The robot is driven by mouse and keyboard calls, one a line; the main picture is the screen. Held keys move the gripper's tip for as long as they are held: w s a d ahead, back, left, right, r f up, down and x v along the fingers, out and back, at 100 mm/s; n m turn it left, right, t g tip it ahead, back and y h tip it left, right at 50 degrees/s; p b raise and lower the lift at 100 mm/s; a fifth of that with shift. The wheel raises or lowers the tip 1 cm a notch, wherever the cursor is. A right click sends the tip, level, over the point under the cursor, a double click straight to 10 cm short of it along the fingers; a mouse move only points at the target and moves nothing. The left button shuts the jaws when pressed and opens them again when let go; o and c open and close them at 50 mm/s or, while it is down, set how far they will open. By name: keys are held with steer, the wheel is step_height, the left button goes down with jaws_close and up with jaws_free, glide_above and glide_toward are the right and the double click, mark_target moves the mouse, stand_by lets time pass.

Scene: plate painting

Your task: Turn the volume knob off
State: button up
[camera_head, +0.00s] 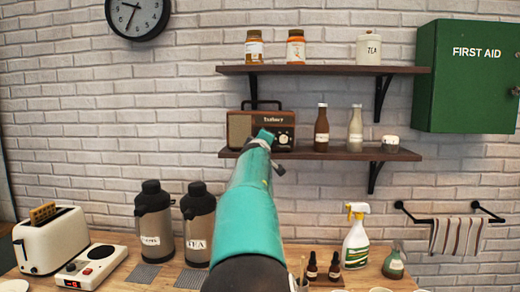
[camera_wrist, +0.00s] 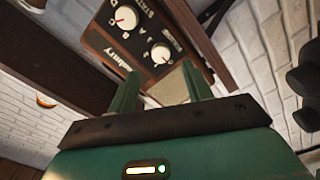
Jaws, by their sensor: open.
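A brown radio (camera_head: 240,128) with a dark front panel and a handle stands on the lower wall shelf. In the wrist view the radio's panel (camera_wrist: 110,42) appears tilted, with two white-faced round knobs. One knob (camera_wrist: 126,18) is at the upper left; the other knob (camera_wrist: 160,53) is lower right, just beyond my fingertips. The labels are too small to tell which is the volume knob. My gripper (camera_wrist: 160,72) is open and empty, its two fingers pointing at the panel near the lower knob. In the head view my gripper (camera_head: 266,136) covers part of the radio's front.
Brown and pale bottles (camera_head: 321,130) and a small jar (camera_head: 390,144) stand right of the radio on the lower shelf (camera_head: 350,154). An upper shelf (camera_head: 330,70) with jars is above. A green first aid box (camera_head: 465,80) hangs at right. Flasks and a toaster stand below left.

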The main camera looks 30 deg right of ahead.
steer(key=v, duration=0.7)
stand_by(0.4)
steer(key=shift+s+a, duration=0.1)
steer(key=shift+s, duration=0.05)
stand_by(0.5)
